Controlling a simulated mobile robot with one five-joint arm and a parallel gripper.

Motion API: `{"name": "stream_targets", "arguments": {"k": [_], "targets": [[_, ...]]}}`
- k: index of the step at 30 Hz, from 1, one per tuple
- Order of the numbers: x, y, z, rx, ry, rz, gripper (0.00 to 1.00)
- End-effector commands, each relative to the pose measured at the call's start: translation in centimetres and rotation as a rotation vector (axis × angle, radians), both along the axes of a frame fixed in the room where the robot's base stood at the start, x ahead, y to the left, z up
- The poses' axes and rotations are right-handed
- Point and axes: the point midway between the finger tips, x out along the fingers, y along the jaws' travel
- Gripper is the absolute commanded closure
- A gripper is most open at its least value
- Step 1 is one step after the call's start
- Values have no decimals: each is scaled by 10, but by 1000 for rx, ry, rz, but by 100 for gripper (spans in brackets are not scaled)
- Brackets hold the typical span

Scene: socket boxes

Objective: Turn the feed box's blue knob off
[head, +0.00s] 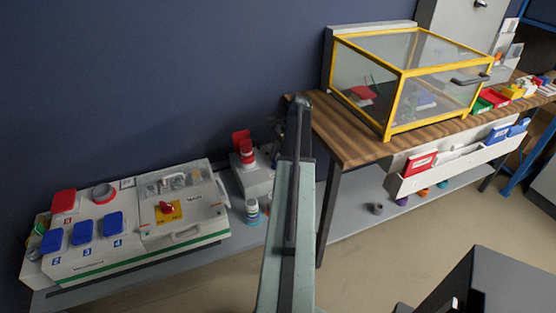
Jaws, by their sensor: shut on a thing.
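A pale box (185,228) lies at the lower left, with blue flip covers (83,232), a red cover (63,201) and a red knob (167,208) on a yellow plate. A smaller grey box (254,181) with a red plug-like part (243,147) stands behind it, partly covered by my arm. I cannot tell which box is the feed box. No blue knob can be made out. My arm reaches up through the middle of the view. My gripper is not visible; the far end of the arm hides what lies behind it.
A yellow-framed clear case (404,75) stands on a wooden bench (350,138) at the right. A white rail (440,168) with bins hangs on its front. A small bottle (252,212) stands on the low grey shelf (345,216) beside my arm.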

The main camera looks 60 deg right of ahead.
Motion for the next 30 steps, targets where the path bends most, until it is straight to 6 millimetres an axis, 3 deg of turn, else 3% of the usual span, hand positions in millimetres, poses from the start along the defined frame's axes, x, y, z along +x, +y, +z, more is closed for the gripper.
{"name": "stream_targets", "arguments": {"k": [15,30], "targets": [[2,1,0,6,5,466,97],[2,1,0,5,5,700,97]]}}
